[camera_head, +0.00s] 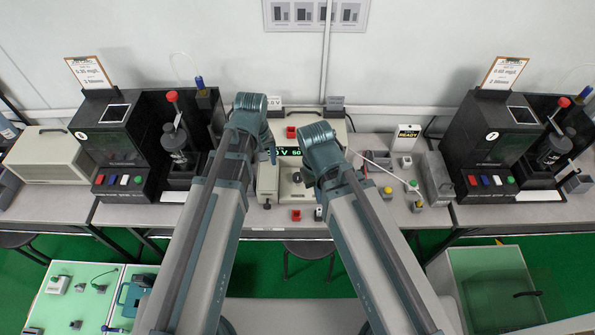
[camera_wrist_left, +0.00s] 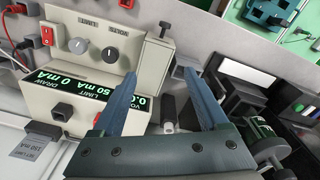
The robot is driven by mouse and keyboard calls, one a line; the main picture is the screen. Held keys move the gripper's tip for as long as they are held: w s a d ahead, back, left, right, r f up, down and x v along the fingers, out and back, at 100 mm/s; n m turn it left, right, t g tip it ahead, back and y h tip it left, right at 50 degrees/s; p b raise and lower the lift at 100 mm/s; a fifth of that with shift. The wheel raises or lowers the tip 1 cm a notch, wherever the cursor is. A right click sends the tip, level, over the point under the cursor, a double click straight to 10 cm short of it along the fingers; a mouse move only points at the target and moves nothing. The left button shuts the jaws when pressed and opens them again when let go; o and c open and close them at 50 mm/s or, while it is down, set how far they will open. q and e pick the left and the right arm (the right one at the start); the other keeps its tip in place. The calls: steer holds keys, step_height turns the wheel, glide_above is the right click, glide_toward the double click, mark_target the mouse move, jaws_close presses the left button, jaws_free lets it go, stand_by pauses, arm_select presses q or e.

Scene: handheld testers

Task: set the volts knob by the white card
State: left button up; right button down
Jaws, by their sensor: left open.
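The beige power supply (camera_wrist_left: 70,95) shows upside down in the left wrist view. My left gripper (camera_wrist_left: 165,100) is open and empty beside the supply, apart from the knobs. My right arm (camera_head: 320,140) hides part of the supply; its fingertips are not clear.
A grey card (camera_wrist_left: 35,147) about the limit, 150 mA, stands beside the white one. Black testers stand at the left (camera_head: 105,135) and right (camera_head: 490,135). Small parts, a yellow-black READY sign (camera_head: 407,135) and cables lie right.

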mark_target(298, 176)
arm_select(q)
steer(key=w+d+n, duration=0.5)
steer(key=d+n, duration=0.1)
steer(key=d, duration=0.4)
steer(key=shift+w+d+n, duration=0.3)
steer(key=shift+w, duration=0.1)
steer(key=shift+f, duration=0.1)
step_height(298, 176, down, 14)
steer(key=b, duration=1.4)
steer(key=shift+r, duration=0.2)
jaws_close()
